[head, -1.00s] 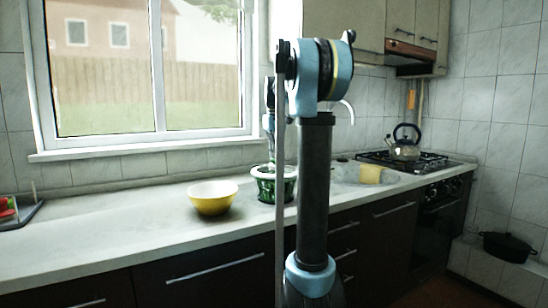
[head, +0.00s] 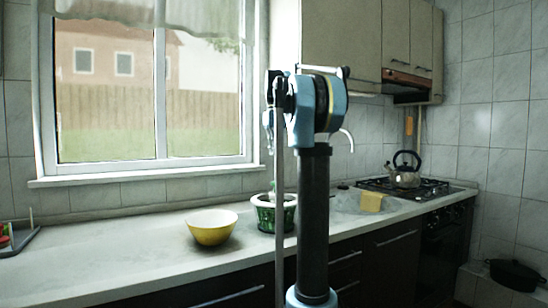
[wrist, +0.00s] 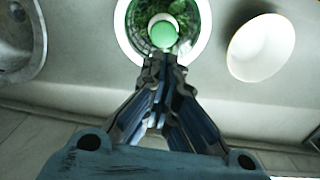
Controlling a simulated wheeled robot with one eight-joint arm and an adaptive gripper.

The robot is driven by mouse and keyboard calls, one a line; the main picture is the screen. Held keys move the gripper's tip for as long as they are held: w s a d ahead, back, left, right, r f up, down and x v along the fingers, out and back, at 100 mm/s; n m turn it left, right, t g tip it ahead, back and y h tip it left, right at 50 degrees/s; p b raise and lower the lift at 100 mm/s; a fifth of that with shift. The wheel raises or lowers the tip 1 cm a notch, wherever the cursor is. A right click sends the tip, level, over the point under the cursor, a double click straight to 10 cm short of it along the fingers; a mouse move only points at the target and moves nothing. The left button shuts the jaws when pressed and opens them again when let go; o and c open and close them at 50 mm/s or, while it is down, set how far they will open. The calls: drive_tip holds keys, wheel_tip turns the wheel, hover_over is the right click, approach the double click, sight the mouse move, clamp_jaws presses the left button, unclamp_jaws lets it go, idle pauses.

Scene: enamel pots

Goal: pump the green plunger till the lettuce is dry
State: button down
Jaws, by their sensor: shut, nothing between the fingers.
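The salad spinner (head: 286,216) stands on the counter, a white and green bowl partly hidden behind my arm. In the wrist view its round top (wrist: 121,35) shows leafy green lettuce (wrist: 192,18) inside. The green plunger (wrist: 163,35) is a round knob at the middle of the top; in the head view it is small and pale. My gripper (wrist: 165,62) is shut and empty, its fingertips close below the knob in the wrist picture. In the head view my gripper (head: 270,148) hangs above the spinner with a gap between them.
A yellow bowl (head: 212,230) stands left of the spinner. The sink (wrist: 15,50) shows at the wrist view's left. A yellow sponge-like block (head: 371,202) and a kettle (head: 404,175) on the stove are to the right.

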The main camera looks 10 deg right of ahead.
sight(275, 182)
wheel_tip(275, 182, up, 4)
drive_tip(key=shift+f, duration=0.15)
idle(0.5)
drive_tip(key=shift+f, duration=0.15)
wheel_tip(275, 182, down, 14)
drive_tip(key=shift+r, duration=0.1)
idle(0.5)
drive_tip(key=shift+f, duration=1.8)
